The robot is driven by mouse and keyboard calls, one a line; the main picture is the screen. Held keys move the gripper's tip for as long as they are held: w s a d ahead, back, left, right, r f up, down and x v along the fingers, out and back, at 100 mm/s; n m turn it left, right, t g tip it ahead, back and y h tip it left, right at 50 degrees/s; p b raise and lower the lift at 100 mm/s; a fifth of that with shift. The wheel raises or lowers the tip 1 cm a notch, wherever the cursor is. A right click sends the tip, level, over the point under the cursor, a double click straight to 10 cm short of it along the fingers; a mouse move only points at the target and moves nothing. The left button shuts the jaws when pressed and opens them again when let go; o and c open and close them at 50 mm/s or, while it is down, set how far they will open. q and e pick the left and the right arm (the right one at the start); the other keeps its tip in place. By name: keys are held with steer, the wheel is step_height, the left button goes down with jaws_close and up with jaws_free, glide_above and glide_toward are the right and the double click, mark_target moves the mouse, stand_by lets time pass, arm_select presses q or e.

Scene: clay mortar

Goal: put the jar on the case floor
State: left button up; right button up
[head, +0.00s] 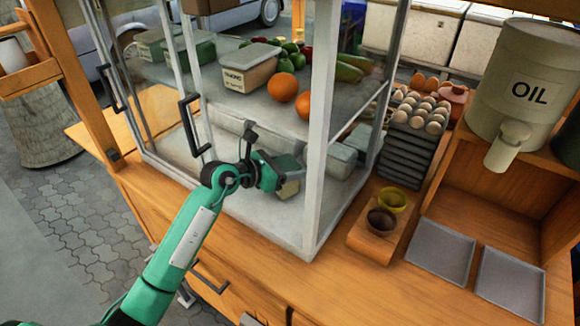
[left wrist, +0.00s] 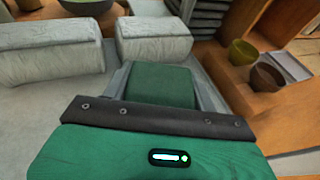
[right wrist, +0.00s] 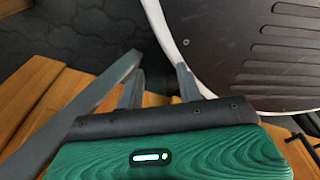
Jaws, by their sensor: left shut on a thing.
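The glass case (head: 318,130) stands open at the front, with its pale floor (head: 262,218) low inside. My left gripper (head: 286,180) reaches into this lower level and is shut on the jar. The jar's pale body (head: 289,190) shows just below the fingers, and its green top (left wrist: 160,86) shows between the fingers in the left wrist view. The jar is low over the case floor; I cannot tell whether it touches. My right gripper (right wrist: 160,88) shows in the right wrist view with its fingers apart and nothing between them.
Pale wrapped blocks (left wrist: 154,40) lie on the case floor behind the jar. The shelf above holds a lidded tub (head: 248,68), oranges (head: 283,87) and vegetables. A case post stands right of the gripper. Two small bowls (head: 382,222) sit outside on the counter.

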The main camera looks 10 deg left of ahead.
arm_select(q)
steer(key=o, duration=1.1)
steer(key=shift+f, duration=0.1)
steer(key=shift+o, duration=0.2)
arm_select(e)
steer(key=shift+w, duration=0.15)
arm_select(q)
steer(key=shift+s+a, duration=0.15)
steer(key=shift+a, duration=0.05)
steer(key=b+v, duration=0.1)
steer(key=v, duration=0.6)
steer(key=shift+r, duration=0.25)
arm_select(e)
steer(key=shift+w+a+r, duration=0.15)
steer(key=shift+w+a, duration=0.1)
steer(key=shift+w, duration=0.35)
steer(key=shift+s, duration=0.1)
